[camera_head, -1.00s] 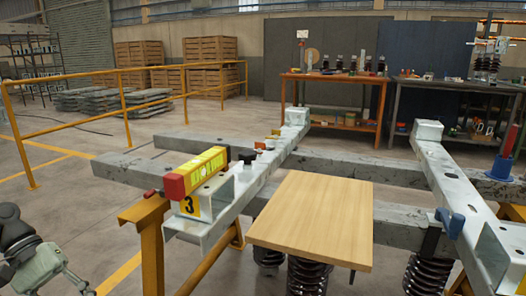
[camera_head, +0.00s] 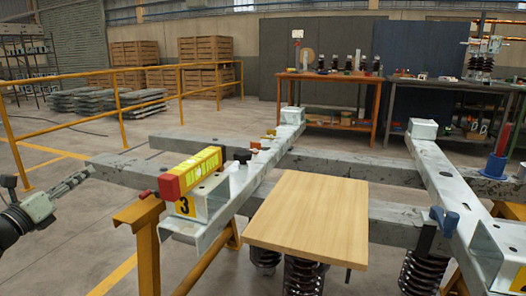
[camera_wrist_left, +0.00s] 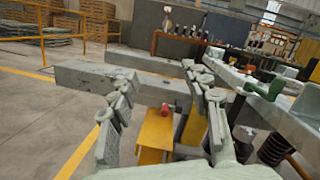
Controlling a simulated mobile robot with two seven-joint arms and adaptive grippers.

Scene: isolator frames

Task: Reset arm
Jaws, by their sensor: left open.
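My left gripper (camera_head: 72,183) is at the left edge of the head view, left of the frame and apart from it. Its fingers point right and toward the back. In the left wrist view my left gripper (camera_wrist_left: 160,95) shows two spread fingers with nothing between them. Behind them are the grey beam (camera_wrist_left: 90,75) and the yellow stand (camera_wrist_left: 155,132). My right gripper is not in the head view.
A red and yellow block (camera_head: 190,172) rests on the near end of the left metal rail (camera_head: 232,190), above a label "3". A wooden board (camera_head: 310,218) lies between the rails. A yellow railing (camera_head: 125,90) stands behind my left arm. Open floor (camera_head: 70,240) lies at lower left.

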